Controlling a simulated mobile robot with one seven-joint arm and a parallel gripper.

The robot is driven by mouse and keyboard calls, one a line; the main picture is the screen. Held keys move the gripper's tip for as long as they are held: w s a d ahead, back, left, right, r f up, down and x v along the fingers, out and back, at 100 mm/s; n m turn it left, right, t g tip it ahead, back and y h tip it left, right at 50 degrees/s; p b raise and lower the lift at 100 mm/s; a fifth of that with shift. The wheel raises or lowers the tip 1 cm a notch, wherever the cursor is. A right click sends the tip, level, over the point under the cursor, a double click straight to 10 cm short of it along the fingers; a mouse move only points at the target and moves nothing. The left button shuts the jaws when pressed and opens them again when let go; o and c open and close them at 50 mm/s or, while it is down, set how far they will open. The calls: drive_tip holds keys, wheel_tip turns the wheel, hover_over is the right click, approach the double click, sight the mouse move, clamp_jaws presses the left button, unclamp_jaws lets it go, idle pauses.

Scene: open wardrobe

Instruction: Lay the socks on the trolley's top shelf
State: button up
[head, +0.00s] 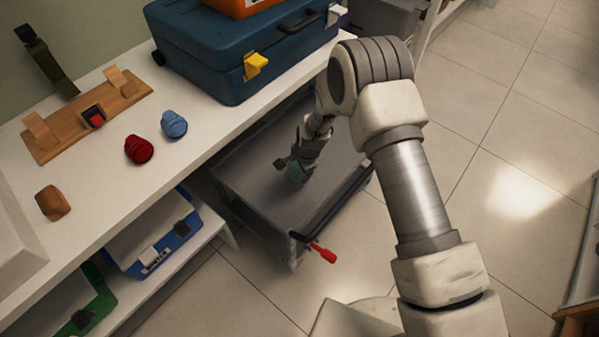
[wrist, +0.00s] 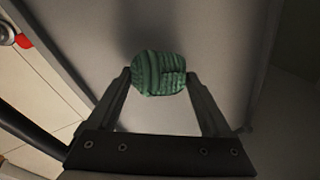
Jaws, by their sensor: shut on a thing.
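A rolled green ribbed sock bundle (wrist: 160,74) is between the fingertips of my gripper (wrist: 159,82) in the wrist view. My gripper is shut on it. Rolled red socks (head: 139,149) and rolled blue socks (head: 173,124) lie on the white bench at the left.
The white bench (head: 110,185) holds a blue toolbox (head: 225,45), a wooden rack (head: 60,135) and a brown block (head: 53,203). The shelf around the green socks is bare.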

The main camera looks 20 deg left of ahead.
drive_tip(key=shift+f, duration=0.95)
drive_tip(key=shift+f, duration=0.1)
drive_tip(key=o, duration=1.3)
drive_tip(key=shift+b, duration=0.3)
drive_tip(key=shift+c, duration=0.2)
drive_tip(key=p+v, duration=0.4)
drive_tip(key=v, duration=0.8)
